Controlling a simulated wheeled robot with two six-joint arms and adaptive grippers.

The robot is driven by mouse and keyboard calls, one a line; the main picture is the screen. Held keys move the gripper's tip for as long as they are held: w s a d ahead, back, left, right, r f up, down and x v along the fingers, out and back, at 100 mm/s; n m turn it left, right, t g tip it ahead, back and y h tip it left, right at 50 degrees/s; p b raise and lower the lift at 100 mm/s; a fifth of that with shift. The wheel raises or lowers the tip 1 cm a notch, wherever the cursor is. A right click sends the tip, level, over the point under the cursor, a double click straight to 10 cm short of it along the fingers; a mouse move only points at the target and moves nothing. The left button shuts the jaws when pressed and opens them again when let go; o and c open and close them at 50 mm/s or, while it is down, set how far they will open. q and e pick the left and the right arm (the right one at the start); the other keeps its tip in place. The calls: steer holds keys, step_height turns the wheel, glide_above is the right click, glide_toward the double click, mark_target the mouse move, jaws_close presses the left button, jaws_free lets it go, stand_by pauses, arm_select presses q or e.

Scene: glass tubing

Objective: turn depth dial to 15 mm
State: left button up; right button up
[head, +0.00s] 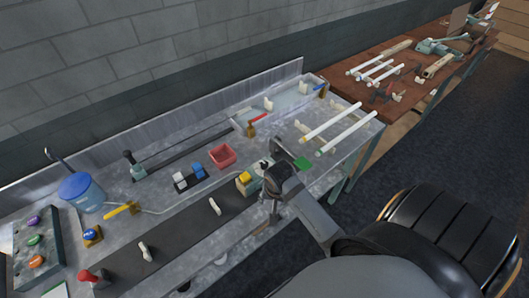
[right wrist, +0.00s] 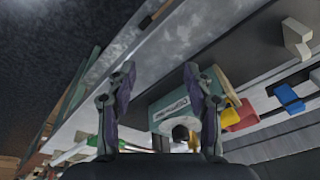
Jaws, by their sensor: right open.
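A teal device box with a white label (right wrist: 172,108) lies just beyond my right fingers in the right wrist view. A white round face (right wrist: 162,126) with a black knob (right wrist: 180,133) shows on its near side, likely the depth dial; no scale or mm mark is legible. In the head view the device (head: 250,184), with a yellow part, stands at the bench's front edge, partly hidden by my right arm. My right gripper (right wrist: 159,70) is open, its fingers apart with nothing between them; it also shows in the head view (head: 270,207) beside the device. My left gripper is out of view.
Glass tubes (head: 345,131) lie to the right on the metal bench. A blue bucket (head: 82,193) is at left. A dark strip (head: 180,246) runs along the front.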

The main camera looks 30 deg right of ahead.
mark_target(264, 163)
steer(key=w+d+r+m+g+p, duration=0.1)
steer(key=w+d+r+m, duration=0.2)
steer(key=w+r+m, duration=0.6)
steer(key=w+d+r+m+g+p, duration=0.1)
steer(key=w+d+r+m+p, duration=0.25)
steer(key=m, duration=0.95)
steer(key=shift+n, duration=0.3)
steer(key=f+b, duration=0.3)
steer(key=b, duration=0.1)
steer(key=f+b, duration=0.3)
steer(key=b, duration=0.1)
steer(key=w+f+b, duration=0.1)
steer(key=f+b, duration=0.3)
steer(key=shift+w+a+f, duration=0.1)
steer(key=shift+a, duration=0.15)
steer(key=shift+c, duration=0.4)
